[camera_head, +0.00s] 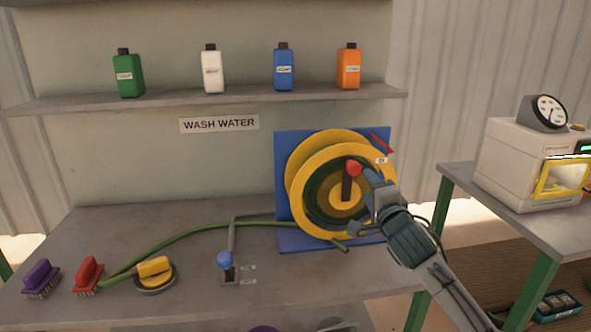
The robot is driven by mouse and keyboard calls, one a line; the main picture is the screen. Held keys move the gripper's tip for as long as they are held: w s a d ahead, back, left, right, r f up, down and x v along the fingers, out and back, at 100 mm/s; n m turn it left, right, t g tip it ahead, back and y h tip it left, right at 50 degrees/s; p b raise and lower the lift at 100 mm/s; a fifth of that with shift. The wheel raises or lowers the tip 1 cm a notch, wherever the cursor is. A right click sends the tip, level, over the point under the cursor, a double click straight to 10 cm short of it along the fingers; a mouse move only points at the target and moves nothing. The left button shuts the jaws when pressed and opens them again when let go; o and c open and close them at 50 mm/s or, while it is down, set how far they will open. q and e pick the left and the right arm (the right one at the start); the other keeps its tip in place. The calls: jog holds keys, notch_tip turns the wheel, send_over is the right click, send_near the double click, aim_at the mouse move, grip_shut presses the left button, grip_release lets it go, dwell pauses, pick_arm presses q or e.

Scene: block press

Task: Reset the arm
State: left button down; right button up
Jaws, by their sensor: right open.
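My right arm comes in from the lower right, and its gripper (372,183) is in front of the yellow hose reel (309,151). The gripper is open, close to the reel's crank handle with its red knob (353,168). I cannot tell whether the fingers touch the handle. The reel stands on a blue mount (284,180) and has dark green hose wound on it. The arm hides the reel's lower right side. My left gripper is not in view.
A green hose (182,236) runs left across the bench (110,225). A blue-knobbed valve (225,261), a yellow-handled tool (154,268), a red brush (88,274) and a purple brush (42,278) sit there. Bottles line the shelf (180,101). A white machine (515,160) stands on the right table.

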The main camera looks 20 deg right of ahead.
jog(key=s+a+f+n+g, duration=0.25)
jog(key=s+f, duration=0.25)
jog(key=f, duration=0.3)
jog(key=s+a+f+n+g+y, duration=0.1)
jog(key=s+a+f+n+g, duration=0.2)
jog(key=f, duration=0.5)
jog(key=s+a+f+n+g, duration=0.2)
jog(key=s+f+n, duration=0.2)
jog(key=s+f, duration=0.3)
jog(key=s+a+f+n+g+y, duration=0.1)
jog(key=s+a+f+n+g, duration=0.2)
jog(key=s, duration=0.4)
jog(key=s+a+f+n+g+y, duration=0.1)
jog(key=s+a+f+n+g, duration=0.1)
jog(key=s+f+n, duration=0.3)
jog(key=s+a+f+n+g, duration=0.2)
jog(key=s+a+f+n, duration=0.15)
jog(key=s, duration=0.45)
jog(key=w+d+f+m+g, duration=0.1)
jog(key=d+f, duration=0.2)
jog(key=f, duration=2.4)
jog(key=s+f, duration=0.6)
jog(key=f, duration=0.3)
jog(key=s+d+f+g, duration=0.1)
jog(key=s+f, duration=0.5)
jog(key=f, duration=0.4)
jog(key=shift+s+d+m, duration=0.15)
jog(key=shift+d+m, duration=0.1)
jog(key=shift+m, duration=0.05)
